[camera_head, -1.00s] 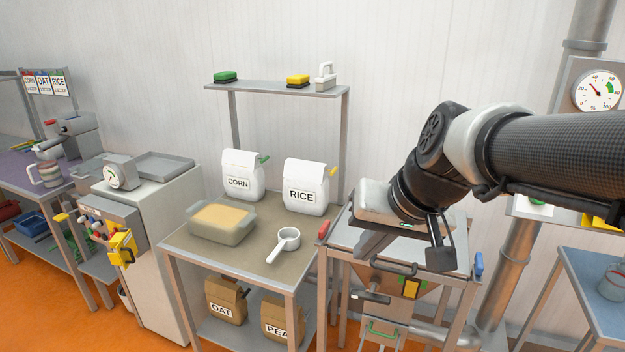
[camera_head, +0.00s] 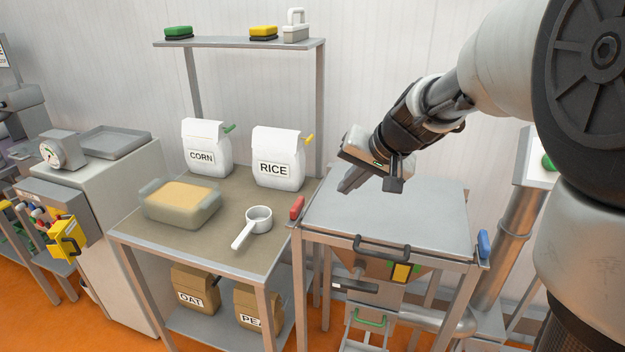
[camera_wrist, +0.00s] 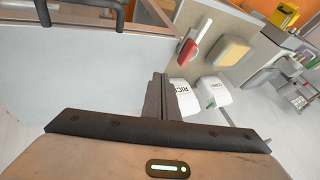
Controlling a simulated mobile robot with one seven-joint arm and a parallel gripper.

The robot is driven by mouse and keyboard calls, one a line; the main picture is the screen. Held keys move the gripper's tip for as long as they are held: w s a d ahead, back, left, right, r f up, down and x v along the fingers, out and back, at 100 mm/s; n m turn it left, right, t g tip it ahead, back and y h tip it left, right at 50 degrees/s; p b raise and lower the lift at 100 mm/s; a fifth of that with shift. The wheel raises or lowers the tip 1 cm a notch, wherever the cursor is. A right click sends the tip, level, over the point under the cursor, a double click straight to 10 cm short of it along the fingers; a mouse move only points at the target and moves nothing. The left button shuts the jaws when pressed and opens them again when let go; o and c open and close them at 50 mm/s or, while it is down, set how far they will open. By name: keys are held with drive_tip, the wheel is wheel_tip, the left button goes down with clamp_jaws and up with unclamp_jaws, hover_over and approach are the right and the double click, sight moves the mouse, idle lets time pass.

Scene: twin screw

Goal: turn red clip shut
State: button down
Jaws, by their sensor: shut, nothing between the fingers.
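The red clip (camera_head: 297,209) sits at the left edge of the grey hopper table (camera_head: 430,205), beside the gap to the middle bench. It stands upright in the head view. In the wrist view the red clip (camera_wrist: 188,51) is beyond my fingertips and slightly right. My gripper (camera_head: 346,186) is shut and empty, above the rear left part of the grey lid, pointing down and left. It is apart from the red clip, to its right and a little higher. The shut fingers also show in the wrist view (camera_wrist: 160,80). A blue clip (camera_head: 484,243) sits at the right edge.
A black handle (camera_head: 382,250) is at the lid's front edge. The middle bench (camera_head: 200,240) holds a RICE bag (camera_head: 279,160), a CORN bag (camera_head: 207,150), a tub of grain (camera_head: 180,203) and a white scoop (camera_head: 255,222). The lid top is bare.

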sight(296, 211)
drive_tip(key=b+x, duration=0.1)
drive_tip(key=x, duration=0.9)
drive_tip(key=shift+s+b, duration=0.1)
drive_tip(key=shift+b, duration=0.25)
drive_tip(key=shift+w+a+p, duration=0.15)
drive_tip(key=shift+w+a, duration=0.1)
drive_tip(key=shift+a, duration=0.35)
drive_tip(key=shift+w+a+p, duration=0.15)
drive_tip(key=shift+w+a, duration=0.1)
drive_tip(key=shift+a, duration=0.35)
drive_tip(key=shift+w+a, duration=0.25)
drive_tip(key=shift+a, duration=0.45)
drive_tip(key=shift+w+f, duration=0.1)
